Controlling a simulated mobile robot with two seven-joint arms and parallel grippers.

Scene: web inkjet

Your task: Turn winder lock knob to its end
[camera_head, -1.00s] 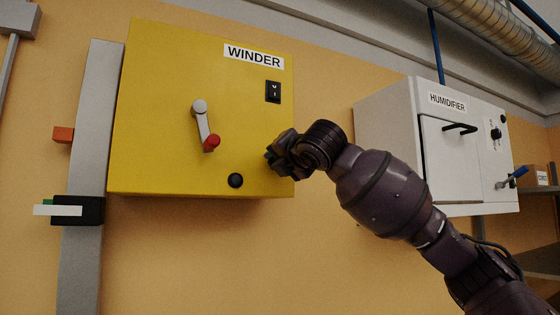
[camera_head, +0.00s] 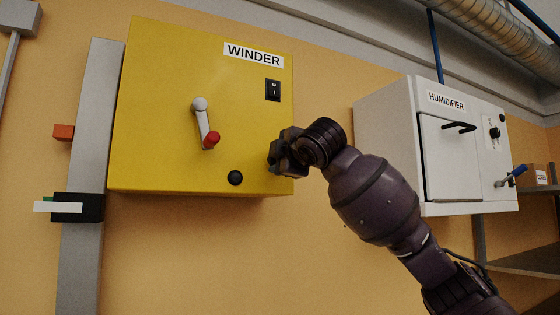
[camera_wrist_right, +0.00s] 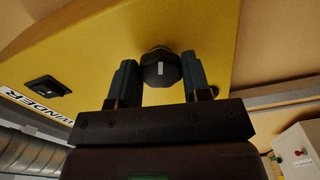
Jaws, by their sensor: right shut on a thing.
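The yellow winder box (camera_head: 160,110) hangs on the wall at left in the head view, with a WINDER label at its top. My right gripper (camera_head: 276,157) is at its lower right front edge and hides the knob there. In the right wrist view, a dark faceted knob (camera_wrist_right: 161,72) with a short white mark sits between the two fingers of this gripper (camera_wrist_right: 159,80), which is shut on it. The white mark stands nearly upright in that view. My left gripper is in neither view.
A white humidifier cabinet (camera_head: 385,145) stands out from the wall at right, behind my right arm.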

